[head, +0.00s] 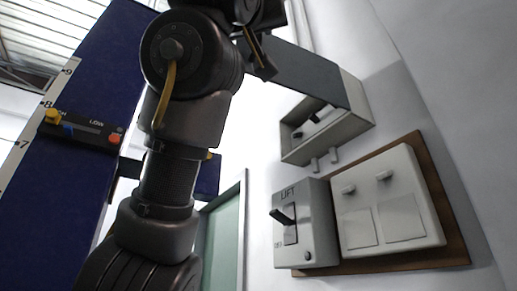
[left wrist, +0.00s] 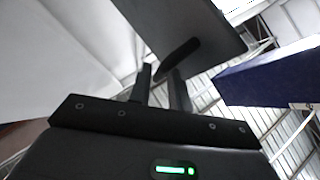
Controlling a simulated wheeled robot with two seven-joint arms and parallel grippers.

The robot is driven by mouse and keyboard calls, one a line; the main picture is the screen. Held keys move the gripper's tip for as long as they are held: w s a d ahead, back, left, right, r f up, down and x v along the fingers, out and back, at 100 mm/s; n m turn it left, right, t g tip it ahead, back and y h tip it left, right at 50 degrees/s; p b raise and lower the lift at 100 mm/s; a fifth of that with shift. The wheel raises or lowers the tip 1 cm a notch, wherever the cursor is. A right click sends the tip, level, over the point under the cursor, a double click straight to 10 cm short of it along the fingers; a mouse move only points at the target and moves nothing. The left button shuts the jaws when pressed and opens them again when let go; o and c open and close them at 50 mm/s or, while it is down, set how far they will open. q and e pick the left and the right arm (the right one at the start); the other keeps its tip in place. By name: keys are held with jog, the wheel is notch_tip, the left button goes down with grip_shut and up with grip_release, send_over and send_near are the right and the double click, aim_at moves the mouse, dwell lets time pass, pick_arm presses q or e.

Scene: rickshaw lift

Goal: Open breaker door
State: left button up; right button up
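The breaker box (head: 350,124) is a grey wall box in the upper right of the head view. Its dark grey door (head: 305,75) stands swung out, and a black switch (head: 318,116) shows inside. In the left wrist view the door (left wrist: 200,25) fills the top, with a dark bar handle (left wrist: 180,59) on it. My left gripper (head: 260,54) is by the door's outer left end. In the left wrist view its two fingers (left wrist: 162,72) are apart, with the handle's lower end at their tips; I cannot tell whether they touch it. My right gripper is not in view.
Below the breaker box, a grey LIFT switch box (head: 305,240) and a pale double panel (head: 388,205) on a brown board (head: 455,235) are on the wall. A blue lift column (head: 55,190) stands at left. A green door (head: 222,235) is behind my arm.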

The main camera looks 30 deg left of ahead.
pick_arm(q)
jog(key=b+v, duration=0.4)
jog(key=v, duration=0.5)
jog(key=shift+d+r+y, duration=0.1)
jog(key=shift+d+y, duration=0.05)
jog(key=shift+y, duration=0.15)
